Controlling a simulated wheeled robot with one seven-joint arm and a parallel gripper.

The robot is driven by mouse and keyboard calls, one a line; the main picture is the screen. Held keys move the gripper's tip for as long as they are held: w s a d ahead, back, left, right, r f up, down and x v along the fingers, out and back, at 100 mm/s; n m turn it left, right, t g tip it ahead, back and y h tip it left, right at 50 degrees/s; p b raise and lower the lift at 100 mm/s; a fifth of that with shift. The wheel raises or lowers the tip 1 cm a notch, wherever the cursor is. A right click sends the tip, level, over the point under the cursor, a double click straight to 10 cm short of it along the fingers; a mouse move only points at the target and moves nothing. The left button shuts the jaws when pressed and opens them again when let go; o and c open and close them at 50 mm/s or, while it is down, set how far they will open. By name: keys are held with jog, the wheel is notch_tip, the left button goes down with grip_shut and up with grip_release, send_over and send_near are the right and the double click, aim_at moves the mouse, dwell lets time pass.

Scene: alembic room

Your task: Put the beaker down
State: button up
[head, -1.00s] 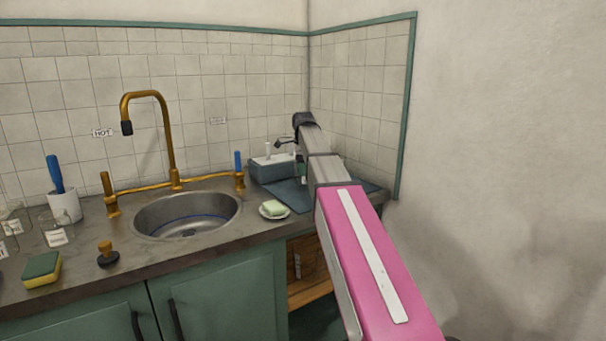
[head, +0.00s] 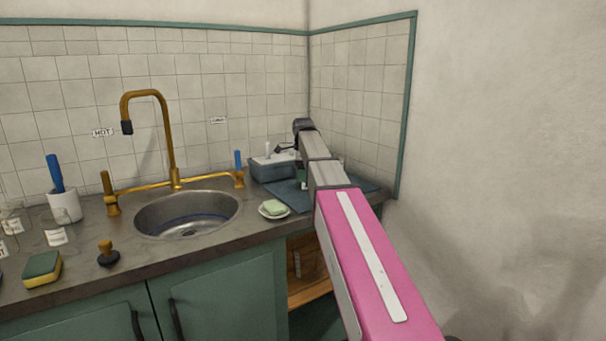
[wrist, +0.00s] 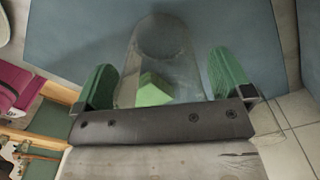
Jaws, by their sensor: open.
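A clear glass beaker (wrist: 166,38) shows in the wrist view between the two green-padded fingers of my gripper (wrist: 162,62). The fingers stand apart on either side of it, with a gap at the right finger; contact on the left is hard to tell. A green patch (wrist: 153,91) shows through or on the glass. Behind the beaker lies the blue-grey mat (wrist: 80,30), which is also in the head view (head: 290,198) on the counter right of the sink. In the head view my arm hides most of the beaker.
A blue-grey box (head: 272,170) stands at the back of the mat by the wall. A soap dish (head: 274,214) sits left of the mat, beside the sink (head: 188,215). The tiled wall (head: 365,110) is close on the right.

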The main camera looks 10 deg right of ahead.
notch_tip(320, 180, up, 12)
dwell(0.5)
